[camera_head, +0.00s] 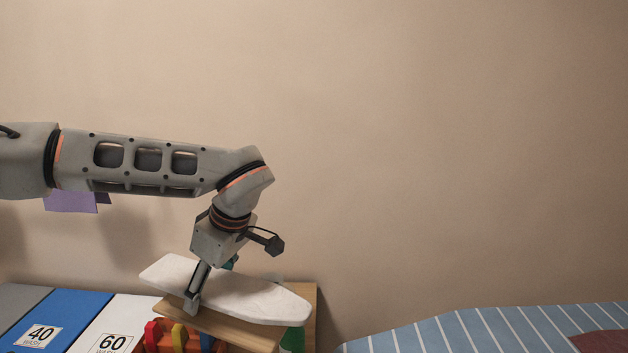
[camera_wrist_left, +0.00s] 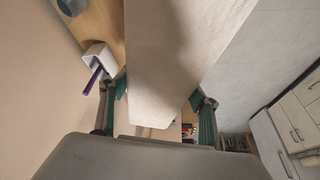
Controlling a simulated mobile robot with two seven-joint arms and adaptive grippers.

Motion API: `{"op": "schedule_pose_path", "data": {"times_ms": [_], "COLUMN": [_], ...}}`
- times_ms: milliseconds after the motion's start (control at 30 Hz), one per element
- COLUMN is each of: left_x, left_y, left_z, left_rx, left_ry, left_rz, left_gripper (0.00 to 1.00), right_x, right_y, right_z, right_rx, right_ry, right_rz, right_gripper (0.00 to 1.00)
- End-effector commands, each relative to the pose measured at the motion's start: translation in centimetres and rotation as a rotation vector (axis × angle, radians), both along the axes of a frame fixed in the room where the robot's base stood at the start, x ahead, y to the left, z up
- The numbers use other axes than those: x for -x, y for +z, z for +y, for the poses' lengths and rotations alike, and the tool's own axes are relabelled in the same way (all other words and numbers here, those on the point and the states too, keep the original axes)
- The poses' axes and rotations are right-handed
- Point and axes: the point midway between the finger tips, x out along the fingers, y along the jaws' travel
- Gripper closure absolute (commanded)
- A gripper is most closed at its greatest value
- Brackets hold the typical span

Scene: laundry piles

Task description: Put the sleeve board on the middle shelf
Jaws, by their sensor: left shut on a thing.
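The sleeve board (camera_head: 248,297) is a long pale board with a tapered end, slightly tilted in the head view. My left gripper (camera_head: 212,282) points down and is shut across its width. In the left wrist view the sleeve board (camera_wrist_left: 178,50) lies between the green fingertips of my left gripper (camera_wrist_left: 157,96). The board is over a wooden shelf unit (camera_head: 225,326); I cannot tell whether it touches the top. The unit's lower levels are mostly hidden, so the middle shelf cannot be made out. My right gripper is not in view.
Red, yellow and blue items (camera_head: 178,336) sit under the unit's top. A white holder with a purple stick (camera_wrist_left: 97,60) stands close to one fingertip. Bins labelled 40 (camera_head: 42,337) and 60 (camera_head: 112,343) are left; a striped blue surface (camera_head: 480,329) is right.

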Motion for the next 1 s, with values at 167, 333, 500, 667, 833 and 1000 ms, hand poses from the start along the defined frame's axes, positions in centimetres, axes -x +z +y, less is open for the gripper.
{"op": "schedule_pose_path", "data": {"times_ms": [167, 333, 500, 667, 833, 1000], "left_x": [1.3, 3.4, 6.3, 8.8, 10.0, 10.2], "left_y": [-1.5, -3.0, -4.1, -4.6, -4.7, -4.7], "left_z": [3.0, 4.8, 5.4, 5.2, 4.8, 4.8], "left_rx": [0.004, 0.007, 0.006, 0.005, 0.003, 0.002], "left_ry": [-0.280, -0.594, -0.898, -1.104, -1.204, -1.217], "left_rz": [-0.001, -0.003, -0.006, -0.005, -0.006, -0.005], "left_gripper": [0.83, 0.83, 0.83, 0.83, 0.83, 0.83], "right_x": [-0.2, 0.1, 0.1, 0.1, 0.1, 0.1], "right_y": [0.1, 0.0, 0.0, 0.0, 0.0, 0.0], "right_z": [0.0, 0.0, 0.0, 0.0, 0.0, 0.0], "right_rx": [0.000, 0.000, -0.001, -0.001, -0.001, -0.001], "right_ry": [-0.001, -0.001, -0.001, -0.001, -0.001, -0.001], "right_rz": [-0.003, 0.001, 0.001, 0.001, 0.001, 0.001], "right_gripper": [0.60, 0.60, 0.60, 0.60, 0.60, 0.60]}}
